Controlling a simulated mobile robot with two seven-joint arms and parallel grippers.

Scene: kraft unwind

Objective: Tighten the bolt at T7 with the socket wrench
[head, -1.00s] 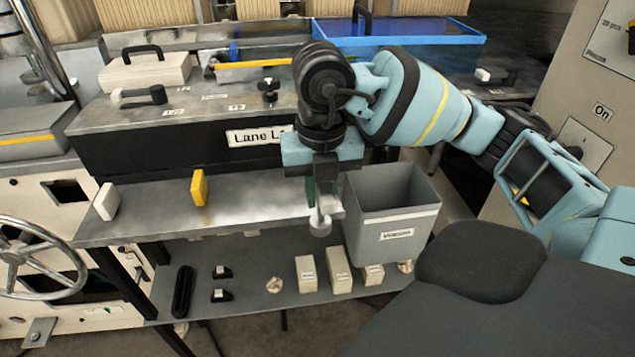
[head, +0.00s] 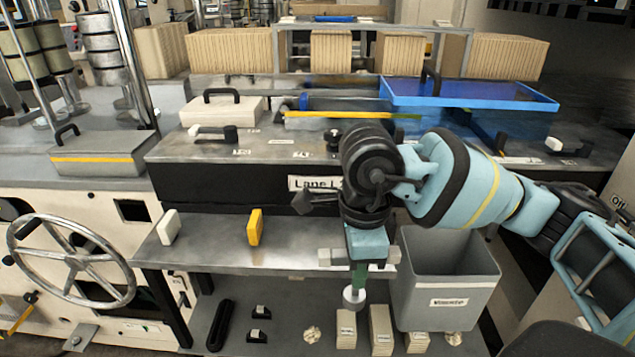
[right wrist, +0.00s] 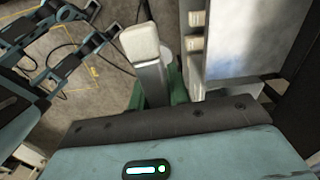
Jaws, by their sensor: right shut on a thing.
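My right gripper (head: 358,273) points down in front of the upper shelf, left of the grey bin. It is shut on a pale metal tool with a round end (head: 354,298), which looks like the socket wrench. A pale crossbar shows at finger height. In the right wrist view the held tool (right wrist: 150,68) is a grey bar with a whitish block end, between green fingers. Small labels stand on the black-fronted unit's top, too small to read, so I cannot pick out T7 or its bolt. My left gripper is not in view.
The grey bin (head: 447,285) stands close right of the gripper. Small boxes (head: 382,330) line the lower shelf. A white block (head: 169,227) and a yellow block (head: 255,227) stand on the upper shelf (head: 212,240). A blue tray (head: 470,95) lies behind; a handwheel (head: 70,260) is left.

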